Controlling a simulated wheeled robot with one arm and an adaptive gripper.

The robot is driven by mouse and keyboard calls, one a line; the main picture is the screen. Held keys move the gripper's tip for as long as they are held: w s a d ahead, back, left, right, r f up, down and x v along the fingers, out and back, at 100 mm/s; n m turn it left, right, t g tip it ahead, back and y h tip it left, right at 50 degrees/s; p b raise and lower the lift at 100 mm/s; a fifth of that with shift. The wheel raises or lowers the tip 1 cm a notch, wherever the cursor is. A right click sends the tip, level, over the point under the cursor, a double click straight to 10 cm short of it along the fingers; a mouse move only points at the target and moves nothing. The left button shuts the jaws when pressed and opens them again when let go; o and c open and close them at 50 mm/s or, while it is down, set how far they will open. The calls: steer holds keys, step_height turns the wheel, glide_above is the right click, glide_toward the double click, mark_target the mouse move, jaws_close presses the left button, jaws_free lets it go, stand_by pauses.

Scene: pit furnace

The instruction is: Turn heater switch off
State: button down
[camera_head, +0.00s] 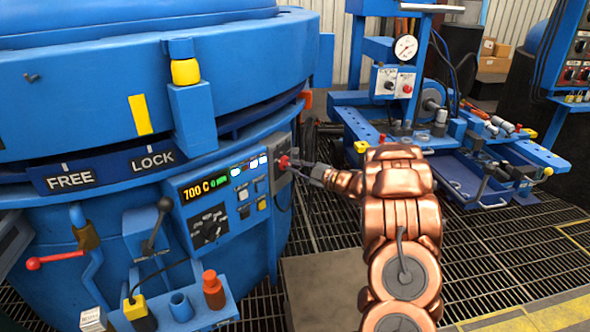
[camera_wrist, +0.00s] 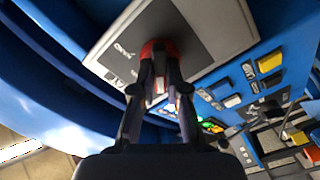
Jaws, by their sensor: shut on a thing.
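The heater switch is a red knob (camera_head: 284,161) on a grey plate (camera_head: 277,183) at the right end of the furnace's blue control panel.
The panel display (camera_head: 204,188) reads 700 C, with lit indicators and small buttons beside it. A lever marked FREE and LOCK (camera_head: 110,171) is at the left. A blue workbench (camera_head: 455,140) with gauge and tools stands to the right, above grating floor.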

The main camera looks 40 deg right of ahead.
steer(key=shift+a, duration=0.1)
steer(key=c, duration=1.2)
jaws_free()
steer(key=shift+s, duration=0.1)
steer(key=v, duration=1.1)
steer(key=shift+s, duration=0.35)
steer(key=shift+d, duration=0.25)
